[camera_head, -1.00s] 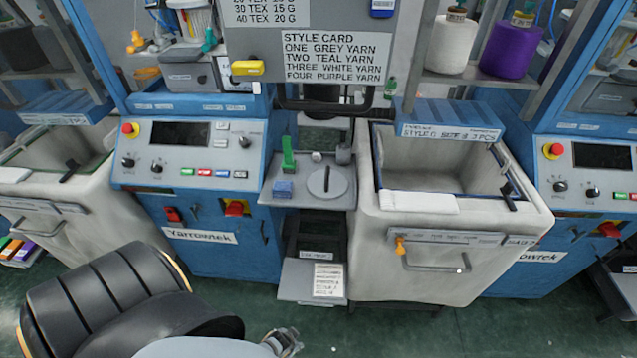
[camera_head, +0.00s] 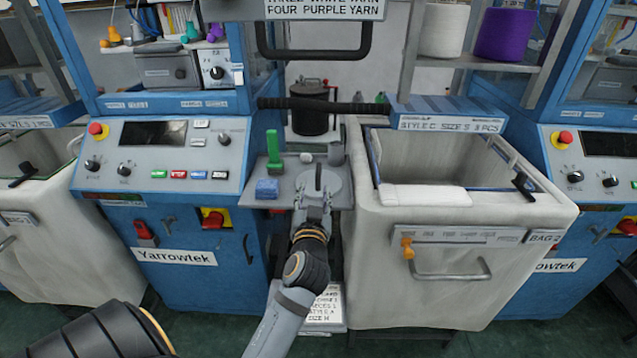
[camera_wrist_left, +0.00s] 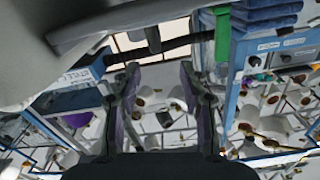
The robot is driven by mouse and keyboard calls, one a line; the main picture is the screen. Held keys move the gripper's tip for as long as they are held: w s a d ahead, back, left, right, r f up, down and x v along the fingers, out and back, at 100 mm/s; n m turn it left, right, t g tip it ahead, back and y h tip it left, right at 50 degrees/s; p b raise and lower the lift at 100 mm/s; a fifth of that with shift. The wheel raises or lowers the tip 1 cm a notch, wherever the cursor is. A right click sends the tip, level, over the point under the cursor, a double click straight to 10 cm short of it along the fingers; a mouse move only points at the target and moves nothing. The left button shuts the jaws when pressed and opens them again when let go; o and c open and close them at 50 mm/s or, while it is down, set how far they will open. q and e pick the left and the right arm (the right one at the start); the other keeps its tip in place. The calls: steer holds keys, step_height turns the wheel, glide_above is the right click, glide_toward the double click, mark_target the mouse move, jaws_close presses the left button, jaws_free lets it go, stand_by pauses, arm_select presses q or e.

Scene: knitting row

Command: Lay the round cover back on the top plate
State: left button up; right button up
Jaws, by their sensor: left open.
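The round cover (camera_head: 336,182), a pale grey disc with a dark upright ridge, lies on the small grey top plate (camera_head: 285,198) between the blue machine and the white bin. My left gripper (camera_head: 313,194) is open at the near side of the cover, its fingers pointing toward the ridge and hiding part of the disc. I cannot tell whether they touch it. In the left wrist view, the open left gripper (camera_wrist_left: 158,75) has nothing between its fingers. A grey curved edge crosses the top there; I cannot tell whether it is cover or plate. My right gripper is not in view.
A green upright piece (camera_head: 272,147) and a blue block (camera_head: 267,188) stand on the plate's left. The white bin (camera_head: 430,260) is close on the right, and a dark bar (camera_head: 325,105) crosses behind.

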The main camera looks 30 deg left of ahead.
mark_target(318, 179)
arm_select(q)
steer(key=x, duration=0.3)
steer(key=shift+a, duration=0.1)
steer(key=shift+w+a+f, duration=0.1)
steer(key=shift+w+a, duration=0.1)
steer(key=shift+w, duration=0.15)
steer(key=shift+w+p, duration=0.1)
steer(key=shift+p, duration=0.2)
steer(key=x, duration=0.3)
steer(key=p+x, duration=0.1)
steer(key=x, duration=0.1)
steer(key=shift+w+d+f, duration=0.1)
steer(key=shift+d+f, duration=0.1)
steer(key=shift+d, duration=0.1)
steer(key=shift+c, duration=0.5)
steer(key=c, duration=0.7)
jaws_close()
